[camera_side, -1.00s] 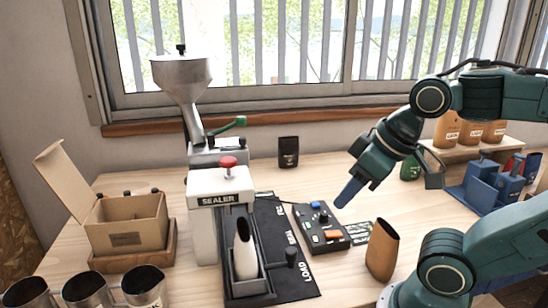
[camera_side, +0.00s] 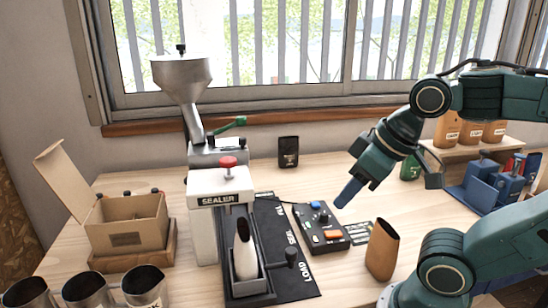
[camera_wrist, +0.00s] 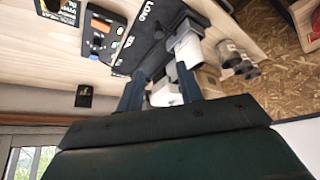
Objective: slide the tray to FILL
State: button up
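The dark tray (camera_side: 248,288) sits at the near end of its track, beside the word LOAD on the black label strip (camera_side: 300,285). A white open-topped pouch (camera_side: 245,258) stands upright in it. A black knob handle (camera_side: 291,256) sticks out at the tray's right side. FILL is marked at the strip's far end, toward the hopper (camera_side: 183,80). My gripper (camera_side: 345,198) hangs above the button panel, up and right of the handle, touching nothing. In the wrist view my gripper's two blue fingers (camera_wrist: 159,90) are apart with nothing held between them.
The white sealer (camera_side: 220,188) with a red knob stands over the track. A button panel (camera_side: 320,225) and a brown pouch (camera_side: 382,250) stand right of the strip. A cardboard box (camera_side: 125,225) and metal cups (camera_side: 88,290) are at left, a blue fixture (camera_side: 490,185) at right.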

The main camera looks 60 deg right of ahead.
jog(key=shift+o, duration=0.2)
jog(key=shift+o, duration=1.2)
jog(key=g, duration=0.6)
send_over(292, 250)
notch_tip(292, 250, down, 5)
jog(key=shift+f, duration=0.2)
jog(key=shift+f, duration=6.75)
